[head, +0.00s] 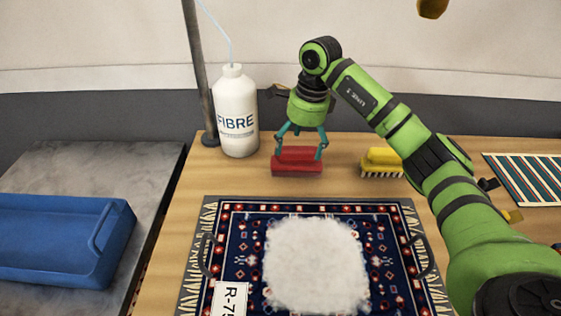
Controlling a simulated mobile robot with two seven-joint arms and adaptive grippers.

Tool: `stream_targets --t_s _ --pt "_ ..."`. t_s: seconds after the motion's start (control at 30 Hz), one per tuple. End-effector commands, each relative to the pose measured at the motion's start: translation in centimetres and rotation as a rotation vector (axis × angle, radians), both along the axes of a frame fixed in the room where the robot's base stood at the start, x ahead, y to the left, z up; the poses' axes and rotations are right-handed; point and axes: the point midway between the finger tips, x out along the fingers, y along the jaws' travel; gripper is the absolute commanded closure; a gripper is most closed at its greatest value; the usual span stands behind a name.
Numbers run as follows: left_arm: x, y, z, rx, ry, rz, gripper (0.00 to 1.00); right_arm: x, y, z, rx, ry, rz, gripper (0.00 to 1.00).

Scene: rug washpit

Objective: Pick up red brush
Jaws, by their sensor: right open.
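The red brush (297,168) lies on the wooden table at the back, just right of the white FIBRE bottle. My right gripper (299,151) comes down over it from above. Its two teal fingers are open and spread, one toward each end of the brush. I cannot tell if the fingertips touch the brush. My left gripper is not in view.
The white FIBRE bottle (236,112) and a metal pole (198,70) stand close on the left. A yellow brush (382,161) lies to the right. In front is a patterned rug (236,232) with white foam (316,265). A blue tray (50,240) is at left.

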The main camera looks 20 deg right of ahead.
Motion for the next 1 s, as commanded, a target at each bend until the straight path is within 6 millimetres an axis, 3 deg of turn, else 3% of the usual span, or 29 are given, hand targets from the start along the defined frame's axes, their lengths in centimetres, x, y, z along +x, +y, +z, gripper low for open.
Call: stream_targets --t_s 0.07,0.17,0.5,0.8,0.97,1.0 --pt "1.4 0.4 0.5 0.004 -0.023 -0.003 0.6 -0.1 0.1 -0.7 0.0 0.005 0.0 0.09" --pt "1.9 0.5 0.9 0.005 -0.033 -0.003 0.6 0.0 0.3 -1.7 0.0 0.005 0.0 0.09" --pt "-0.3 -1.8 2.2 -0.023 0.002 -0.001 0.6 0.1 1.3 -6.2 0.001 0.003 -0.001 0.09" --pt "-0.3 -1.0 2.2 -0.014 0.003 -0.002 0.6 0.2 1.3 -6.7 0.0 0.0 -0.002 0.09" --pt "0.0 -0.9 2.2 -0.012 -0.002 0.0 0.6 0.2 1.3 -6.7 0.0 0.0 -0.002 0.73" --pt "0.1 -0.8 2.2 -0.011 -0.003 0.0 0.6 0.2 1.3 -6.7 0.0 0.0 -0.002 0.76"
